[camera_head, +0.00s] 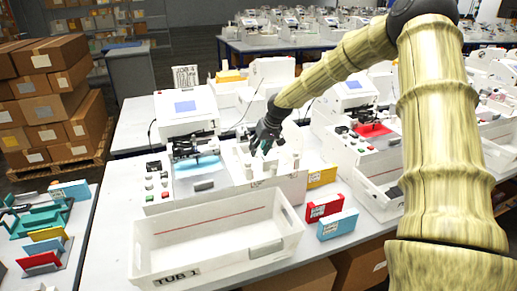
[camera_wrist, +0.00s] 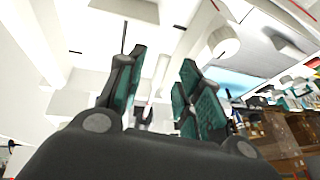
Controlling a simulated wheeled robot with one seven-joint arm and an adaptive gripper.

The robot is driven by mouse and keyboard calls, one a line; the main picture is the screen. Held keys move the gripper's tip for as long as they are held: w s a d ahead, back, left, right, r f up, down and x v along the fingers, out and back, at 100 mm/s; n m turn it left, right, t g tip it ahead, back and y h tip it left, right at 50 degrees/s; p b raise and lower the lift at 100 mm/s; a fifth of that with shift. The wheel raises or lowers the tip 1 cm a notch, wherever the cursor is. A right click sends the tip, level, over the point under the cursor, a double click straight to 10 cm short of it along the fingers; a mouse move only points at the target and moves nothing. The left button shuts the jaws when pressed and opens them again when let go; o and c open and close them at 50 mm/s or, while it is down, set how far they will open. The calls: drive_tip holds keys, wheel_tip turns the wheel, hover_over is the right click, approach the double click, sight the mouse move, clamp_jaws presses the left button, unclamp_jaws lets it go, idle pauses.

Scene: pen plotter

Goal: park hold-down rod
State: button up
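The pen plotter (camera_head: 200,165) is a white bench machine with a light-blue sheet on its bed and a dark carriage above it. My gripper (camera_head: 266,143) is over the white block-like section to the right of the sheet. In the wrist view my gripper's two green-padded fingers (camera_wrist: 163,88) stand apart, and I see nothing clearly held between them. A thin dark rod-like line (camera_wrist: 125,36) shows beyond the left finger; I cannot tell whether it is the hold-down rod. My fingers partly hide the white section.
A white tub (camera_head: 151,262) labelled TUB 1 stands in front of the plotter. Red (camera_head: 323,207) and blue (camera_head: 338,224) boxes stand to its right. Coloured panels and a green rack (camera_head: 38,212) are at the left. More machines fill the benches behind.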

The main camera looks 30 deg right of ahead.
drive_tip(key=shift+w+f, duration=0.95)
drive_tip(key=shift+f, duration=0.2)
drive_tip(key=shift+s+r, duration=0.4)
drive_tip(key=shift+s, duration=0.05)
drive_tip(key=shift+w+a+f, duration=0.1)
drive_tip(key=shift+w+f, duration=0.15)
clamp_jaws()
drive_tip(key=shift+r, duration=0.2)
